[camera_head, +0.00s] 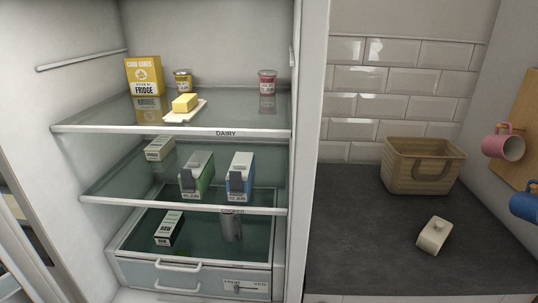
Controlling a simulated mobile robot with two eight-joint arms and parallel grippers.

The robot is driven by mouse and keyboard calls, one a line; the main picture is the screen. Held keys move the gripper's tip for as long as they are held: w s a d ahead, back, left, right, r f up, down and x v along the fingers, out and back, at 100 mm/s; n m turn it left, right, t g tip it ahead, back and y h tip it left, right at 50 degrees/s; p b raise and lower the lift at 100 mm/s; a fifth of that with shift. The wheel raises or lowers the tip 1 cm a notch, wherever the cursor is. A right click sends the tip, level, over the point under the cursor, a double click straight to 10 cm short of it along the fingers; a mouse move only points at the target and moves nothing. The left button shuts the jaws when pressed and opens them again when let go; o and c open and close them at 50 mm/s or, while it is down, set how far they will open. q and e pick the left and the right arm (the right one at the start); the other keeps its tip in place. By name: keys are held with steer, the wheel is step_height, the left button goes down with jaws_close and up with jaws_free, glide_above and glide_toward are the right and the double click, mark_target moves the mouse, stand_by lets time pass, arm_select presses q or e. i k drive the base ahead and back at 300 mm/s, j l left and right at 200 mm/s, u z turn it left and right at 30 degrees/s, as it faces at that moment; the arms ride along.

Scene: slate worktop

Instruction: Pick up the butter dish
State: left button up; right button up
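A block of yellow butter (185,102) sits on a flat white dish (172,116), uncovered. The dish lies on the fridge's top glass shelf, near its front edge and left of the middle. A cream-coloured block-like object (434,235), perhaps the dish's cover, lies on the slate worktop at the right; I cannot tell for sure what it is. Neither of my grippers shows in the head view.
On the top shelf (245,130) stand a yellow box (144,74), a yellow-lidded jar (183,80) and a red-lidded jar (267,82). Cartons fill parts of the lower levels. A wicker basket (420,165) stands on the worktop (350,240); mugs (503,145) hang at right.

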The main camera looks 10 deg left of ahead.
mark_target(186, 106)
steer(key=l+u, duration=0.2)
steer(key=u, duration=0.2)
steer(key=l+u, duration=0.2)
steer(key=u, duration=0.25)
steer(key=l+u, duration=0.2)
steer(key=u, duration=0.2)
steer(key=k, duration=0.05)
